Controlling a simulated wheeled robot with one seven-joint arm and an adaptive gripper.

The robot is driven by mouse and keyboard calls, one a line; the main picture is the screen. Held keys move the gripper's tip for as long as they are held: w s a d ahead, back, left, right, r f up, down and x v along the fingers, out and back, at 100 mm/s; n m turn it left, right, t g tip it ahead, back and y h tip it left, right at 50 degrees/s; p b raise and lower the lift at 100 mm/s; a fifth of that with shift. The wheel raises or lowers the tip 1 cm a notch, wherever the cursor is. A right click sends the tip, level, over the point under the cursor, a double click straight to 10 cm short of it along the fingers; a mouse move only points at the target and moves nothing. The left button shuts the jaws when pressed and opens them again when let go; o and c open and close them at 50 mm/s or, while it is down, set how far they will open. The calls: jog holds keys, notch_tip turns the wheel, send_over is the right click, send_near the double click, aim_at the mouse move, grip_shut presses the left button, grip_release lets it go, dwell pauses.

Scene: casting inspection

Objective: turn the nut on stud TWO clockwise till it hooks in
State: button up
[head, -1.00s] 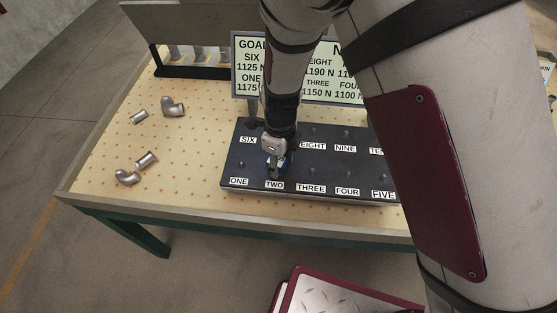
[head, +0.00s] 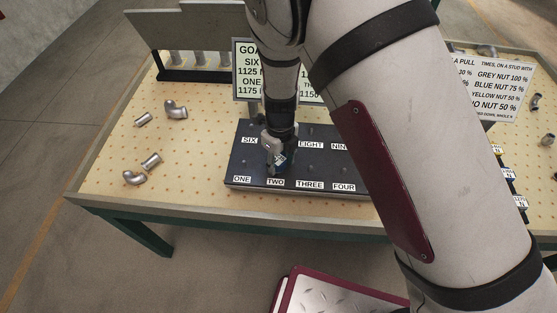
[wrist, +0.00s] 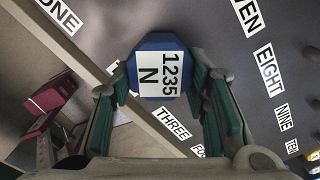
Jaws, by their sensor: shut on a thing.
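A blue nut (wrist: 134,70) with a white label reading 1235 N sits between the fingers of my gripper (wrist: 158,88) in the wrist view. The gripper is shut on it. In the head view my gripper (head: 279,155) points down at the dark stud plate (head: 235,160), just behind the TWO label (head: 275,182). The blue nut (head: 279,162) shows small between the fingers there. The stud under the nut is hidden, so I cannot see how the nut sits on it. In the wrist view the TWO label is mostly covered by the nut and finger.
Other studs with labels surround the gripper on the plate. A goal board (head: 243,85) stands behind, partly hidden by my arm. Loose pipe pieces (head: 176,109) lie on the perforated table (head: 205,150) at left. A nut-rule sign (head: 500,85) and more labelled nuts (head: 508,175) are at right.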

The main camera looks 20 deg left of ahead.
jog(key=shift+w+d+m, duration=0.2)
jog(key=shift+w+m, duration=0.1)
jog(key=shift+m, duration=0.2)
jog(key=shift+m+p, duration=0.75)
jog(key=shift+m, duration=0.05)
jog(key=o, duration=1.2)
jog(key=shift+w, duration=0.15)
jog(key=o, duration=0.4)
jog(key=shift+s+a, duration=0.1)
jog(key=shift+s, duration=0.1)
jog(key=shift+s, duration=0.1)
